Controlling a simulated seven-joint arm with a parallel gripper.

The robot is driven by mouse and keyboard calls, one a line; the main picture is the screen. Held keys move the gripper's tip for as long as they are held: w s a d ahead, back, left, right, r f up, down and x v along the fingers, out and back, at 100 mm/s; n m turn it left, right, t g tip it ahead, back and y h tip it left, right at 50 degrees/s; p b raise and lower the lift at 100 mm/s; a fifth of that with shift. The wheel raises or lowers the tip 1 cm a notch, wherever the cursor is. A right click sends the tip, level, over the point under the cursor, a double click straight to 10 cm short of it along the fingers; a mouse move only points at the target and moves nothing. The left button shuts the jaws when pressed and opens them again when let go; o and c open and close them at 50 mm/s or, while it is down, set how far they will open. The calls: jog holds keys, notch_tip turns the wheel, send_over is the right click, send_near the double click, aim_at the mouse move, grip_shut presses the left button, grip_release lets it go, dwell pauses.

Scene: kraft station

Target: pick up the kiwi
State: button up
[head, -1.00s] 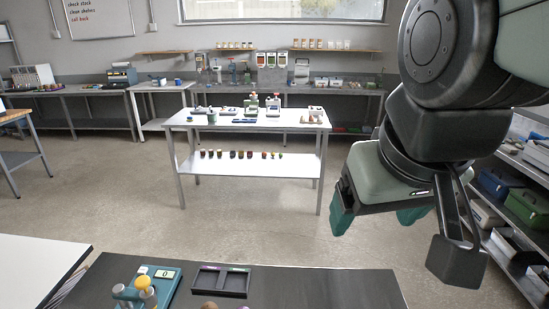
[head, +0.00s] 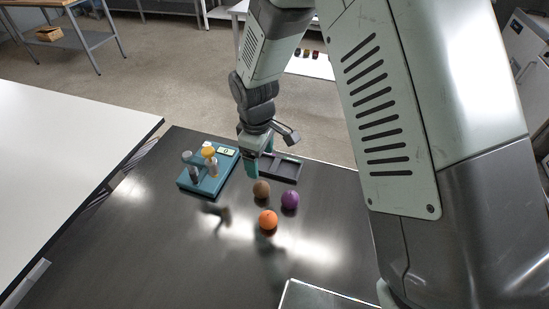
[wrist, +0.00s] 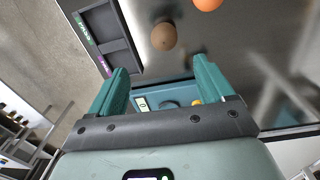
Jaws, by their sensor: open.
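The kiwi (head: 261,190) is a brown round fruit on the dark table, left of a purple fruit and behind an orange one. In the wrist view the kiwi (wrist: 164,36) lies beyond the fingertips, roughly between their lines. My gripper (head: 259,163) points down above the table, just behind the kiwi in the head view. In the wrist view my gripper (wrist: 161,67) has its two teal fingers wide apart with nothing between them. The kiwi is not touched.
The orange fruit (head: 268,221) and purple fruit (head: 290,199) sit close to the kiwi. A black compartment tray (wrist: 122,42) is beside my gripper. A teal device with a display (head: 205,178) stands left. The front-left table is clear.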

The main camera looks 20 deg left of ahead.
aim_at(259, 184)
jog(key=f, duration=0.4)
jog(key=a+f, duration=0.1)
jog(key=f, duration=0.1)
jog(key=shift+s+f, duration=0.2)
jog(key=shift+w+d+f, duration=0.1)
jog(key=shift+f, duration=1.45)
jog(key=shift+w+d+f, duration=0.1)
jog(key=shift+f, duration=1.4)
jog(key=shift+c, duration=0.5)
